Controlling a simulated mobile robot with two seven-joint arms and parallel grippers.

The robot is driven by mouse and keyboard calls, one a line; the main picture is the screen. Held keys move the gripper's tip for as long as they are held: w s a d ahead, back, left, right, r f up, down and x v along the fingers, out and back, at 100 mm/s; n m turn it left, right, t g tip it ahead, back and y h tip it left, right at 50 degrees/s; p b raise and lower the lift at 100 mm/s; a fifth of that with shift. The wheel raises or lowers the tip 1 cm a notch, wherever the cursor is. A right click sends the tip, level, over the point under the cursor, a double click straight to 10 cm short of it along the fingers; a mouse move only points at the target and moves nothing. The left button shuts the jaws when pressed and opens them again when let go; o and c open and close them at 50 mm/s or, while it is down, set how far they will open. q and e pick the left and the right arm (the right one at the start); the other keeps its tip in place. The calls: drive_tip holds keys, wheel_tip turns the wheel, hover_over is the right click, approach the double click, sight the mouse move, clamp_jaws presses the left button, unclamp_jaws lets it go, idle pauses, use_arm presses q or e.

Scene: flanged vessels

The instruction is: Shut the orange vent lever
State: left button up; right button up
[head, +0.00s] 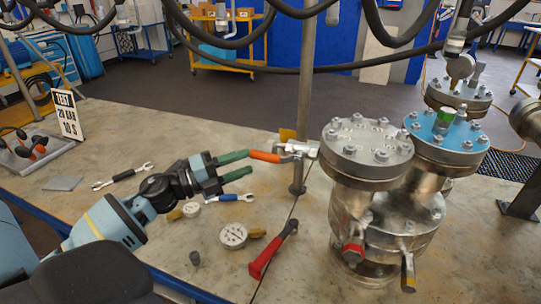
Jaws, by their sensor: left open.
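The lever looks roughly level. My left gripper (249,163) comes in from the left with its two green fingers apart and nothing between them. The upper fingertip meets the lever's free end in the picture; I cannot tell whether they touch. My right gripper is not in view.
On the bench (130,215) lie a pressure gauge (233,236), a red-handled tool (272,250) and wrenches (123,175). A blue-topped vessel (445,132) stands behind the front one. A sign (67,116) stands at left. Dark hoses hang across the top.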

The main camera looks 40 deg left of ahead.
sight(256, 158)
use_arm(q)
drive_tip(key=shift+p+x, duration=0.65)
drive_tip(key=shift+x, duration=3.3)
clamp_jaws()
